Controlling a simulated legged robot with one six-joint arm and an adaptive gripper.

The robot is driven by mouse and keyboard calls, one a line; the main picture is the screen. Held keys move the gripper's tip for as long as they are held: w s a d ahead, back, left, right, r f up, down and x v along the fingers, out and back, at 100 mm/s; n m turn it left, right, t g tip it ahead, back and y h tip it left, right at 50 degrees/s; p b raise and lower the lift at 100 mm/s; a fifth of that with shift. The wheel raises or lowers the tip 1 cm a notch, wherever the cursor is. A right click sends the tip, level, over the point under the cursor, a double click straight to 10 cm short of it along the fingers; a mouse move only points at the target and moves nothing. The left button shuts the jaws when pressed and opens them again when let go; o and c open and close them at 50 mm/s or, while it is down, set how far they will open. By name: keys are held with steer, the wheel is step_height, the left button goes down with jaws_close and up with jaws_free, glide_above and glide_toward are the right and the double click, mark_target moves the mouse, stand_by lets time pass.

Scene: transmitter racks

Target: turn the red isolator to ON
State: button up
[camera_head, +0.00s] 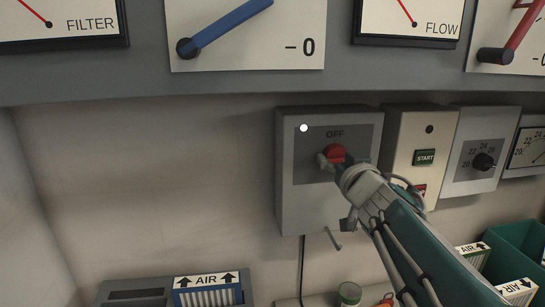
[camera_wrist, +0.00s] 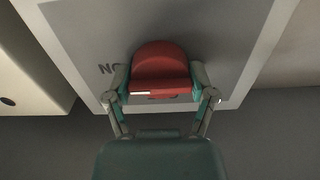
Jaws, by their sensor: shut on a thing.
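The red isolator (camera_head: 335,153) is a round red knob on the front of a grey wall box (camera_head: 290,190). The word OFF shows above it in the head view, and a white round lamp (camera_head: 304,128) sits at the box's upper left. My gripper (camera_head: 333,160) reaches in from the lower right and is shut on the knob. In the wrist view the red knob (camera_wrist: 160,68) sits between the two fingers of my gripper (camera_wrist: 162,85), one on each side. Part of a label beginning "NO" shows beside it; the rest is hidden.
Gauges and levers hang above. Below are AIR filters (camera_head: 207,290), a green bin (camera_head: 520,245) and a jar (camera_head: 349,294).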

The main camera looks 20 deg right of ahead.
steer(key=shift+f, duration=0.3)
steer(key=o, duration=1.1)
steer(key=shift+w, duration=0.1)
steer(key=shift+c, duration=0.2)
steer(key=shift+r, duration=0.1)
steer(key=shift+r, duration=0.1)
steer(key=shift+s, duration=0.2)
steer(key=s+a, duration=0.1)
steer(key=s, duration=0.6)
steer(key=shift+a, duration=0.35)
